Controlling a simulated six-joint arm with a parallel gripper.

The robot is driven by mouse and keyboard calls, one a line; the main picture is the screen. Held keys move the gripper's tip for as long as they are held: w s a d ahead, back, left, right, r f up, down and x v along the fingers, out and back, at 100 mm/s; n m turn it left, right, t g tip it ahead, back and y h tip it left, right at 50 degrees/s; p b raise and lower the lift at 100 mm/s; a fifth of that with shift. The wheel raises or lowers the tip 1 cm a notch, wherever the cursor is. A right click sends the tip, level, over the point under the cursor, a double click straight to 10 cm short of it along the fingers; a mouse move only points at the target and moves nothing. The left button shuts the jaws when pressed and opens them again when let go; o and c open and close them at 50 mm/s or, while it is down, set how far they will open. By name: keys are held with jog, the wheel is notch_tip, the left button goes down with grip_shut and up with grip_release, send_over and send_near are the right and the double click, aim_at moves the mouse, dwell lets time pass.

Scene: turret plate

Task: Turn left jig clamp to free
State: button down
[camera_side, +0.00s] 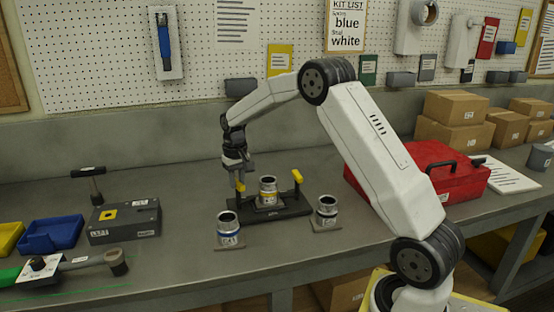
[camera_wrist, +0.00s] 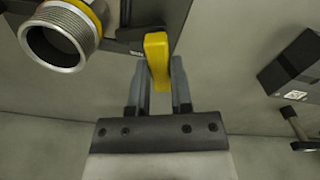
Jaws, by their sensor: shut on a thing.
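The dark jig base (camera_side: 287,207) stands mid-bench with a yellow-banded metal cylinder (camera_side: 268,190) upright in its middle. The cylinder also shows at the top left of the wrist view (camera_wrist: 66,35). The left jig clamp has a yellow handle (camera_wrist: 157,58), and my gripper (camera_wrist: 160,75) has its two fingers on either side of it, shut on it. In the side view my gripper (camera_side: 238,180) reaches down at the jig's left end. The right clamp's yellow handle (camera_side: 298,177) stands at the jig's other end.
A blue-banded cylinder (camera_side: 228,230) stands front left of the jig, and another cylinder (camera_side: 327,212) stands to its right. A dark grey block (camera_side: 125,222) and blue tray (camera_side: 52,234) are left. A red toolbox (camera_side: 430,170) is right, behind my arm.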

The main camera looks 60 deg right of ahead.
jog(key=n, duration=1.4)
dwell(0.4)
jog(key=c, duration=0.5)
grip_release()
jog(key=shift+r, duration=3.95)
